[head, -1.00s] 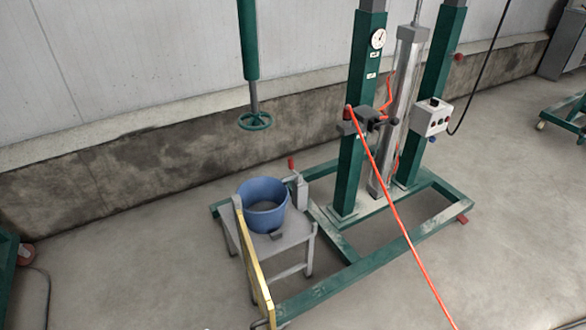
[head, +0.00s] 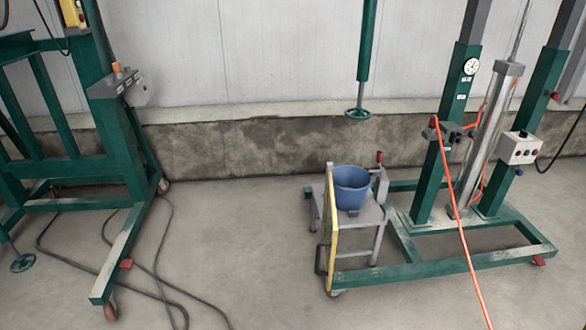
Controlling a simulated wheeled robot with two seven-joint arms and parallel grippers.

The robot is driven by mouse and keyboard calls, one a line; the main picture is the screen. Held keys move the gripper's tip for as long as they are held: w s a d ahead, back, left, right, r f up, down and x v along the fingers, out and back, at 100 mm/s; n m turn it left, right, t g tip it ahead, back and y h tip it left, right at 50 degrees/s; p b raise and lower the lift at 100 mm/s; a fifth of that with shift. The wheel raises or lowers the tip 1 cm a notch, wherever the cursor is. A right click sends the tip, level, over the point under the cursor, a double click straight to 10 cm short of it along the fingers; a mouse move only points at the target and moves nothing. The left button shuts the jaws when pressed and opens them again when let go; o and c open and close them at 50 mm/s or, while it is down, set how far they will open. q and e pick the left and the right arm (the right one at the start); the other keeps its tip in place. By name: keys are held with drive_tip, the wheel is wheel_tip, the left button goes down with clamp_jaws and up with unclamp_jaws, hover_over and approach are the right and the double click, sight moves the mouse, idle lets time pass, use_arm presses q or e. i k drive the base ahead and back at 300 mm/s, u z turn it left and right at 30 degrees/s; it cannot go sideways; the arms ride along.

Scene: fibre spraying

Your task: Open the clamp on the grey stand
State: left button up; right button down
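The grey stand (head: 368,216) is a small table-like frame standing on the floor near the middle right. A blue bucket (head: 351,188) sits on its top. A clamp (head: 380,180) with a red handle rises at the stand's back right, beside the bucket. Its handle looks upright, but it is too small to tell whether its jaw touches the bucket. A yellow bar runs along the stand's left side. Neither of my grippers shows in the head view.
A green machine (head: 448,150) with a gauge, an orange hose and a control box (head: 518,148) stands at the right. Another green frame (head: 125,180) stands at the left, with dark cables (head: 160,265) on the floor. The floor in front of the stand is clear.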

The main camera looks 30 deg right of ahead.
sight(378, 153)
drive_tip(key=u, duration=0.05)
drive_tip(key=k, duration=0.1)
drive_tip(key=u, duration=0.45)
drive_tip(key=i, duration=2)
drive_tip(key=z, duration=1.5)
drive_tip(key=i, duration=1)
drive_tip(key=z, duration=1.05)
